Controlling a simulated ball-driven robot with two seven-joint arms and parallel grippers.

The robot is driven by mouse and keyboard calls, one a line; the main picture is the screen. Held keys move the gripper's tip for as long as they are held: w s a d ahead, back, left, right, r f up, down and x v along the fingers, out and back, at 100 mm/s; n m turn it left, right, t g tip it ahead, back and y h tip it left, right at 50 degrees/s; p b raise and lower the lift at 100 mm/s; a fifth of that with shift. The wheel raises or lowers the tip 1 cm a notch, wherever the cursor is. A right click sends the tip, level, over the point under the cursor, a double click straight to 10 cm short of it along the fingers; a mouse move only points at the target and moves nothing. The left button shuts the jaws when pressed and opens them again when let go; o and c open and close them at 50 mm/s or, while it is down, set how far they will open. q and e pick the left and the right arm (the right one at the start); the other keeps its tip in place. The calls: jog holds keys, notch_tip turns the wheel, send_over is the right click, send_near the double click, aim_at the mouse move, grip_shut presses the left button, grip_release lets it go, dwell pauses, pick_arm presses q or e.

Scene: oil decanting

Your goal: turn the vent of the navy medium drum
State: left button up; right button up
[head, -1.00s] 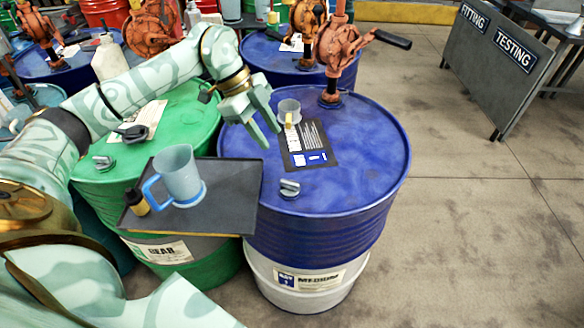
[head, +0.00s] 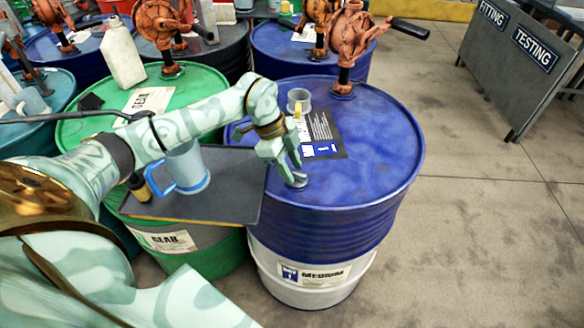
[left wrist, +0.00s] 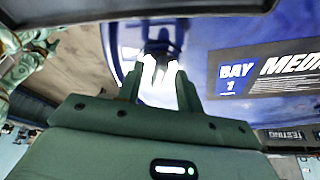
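The navy medium drum (head: 375,190) stands right of the green drum, with a white lower band marked MEDIUM. Its small grey vent (head: 298,181) is on the top near the front left edge, partly hidden by my left gripper (head: 288,170). The gripper points down with its fingertips at the vent. In the left wrist view the fingers (left wrist: 158,88) are apart, with a bright glare between and beyond them. I cannot tell whether they touch the vent. My right gripper is not in view.
A dark tray (head: 232,205) with a blue-handled jug (head: 185,168) lies left of the vent, beneath my left arm. A clear cup (head: 299,100), a label card (head: 322,135) and an orange pump (head: 350,45) are on the navy drum. Open floor lies right.

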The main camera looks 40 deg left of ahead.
pick_arm(q)
jog(key=shift+d+f, duration=0.1)
jog(key=shift+f, duration=0.1)
jog(key=shift+c, duration=0.3)
grip_shut()
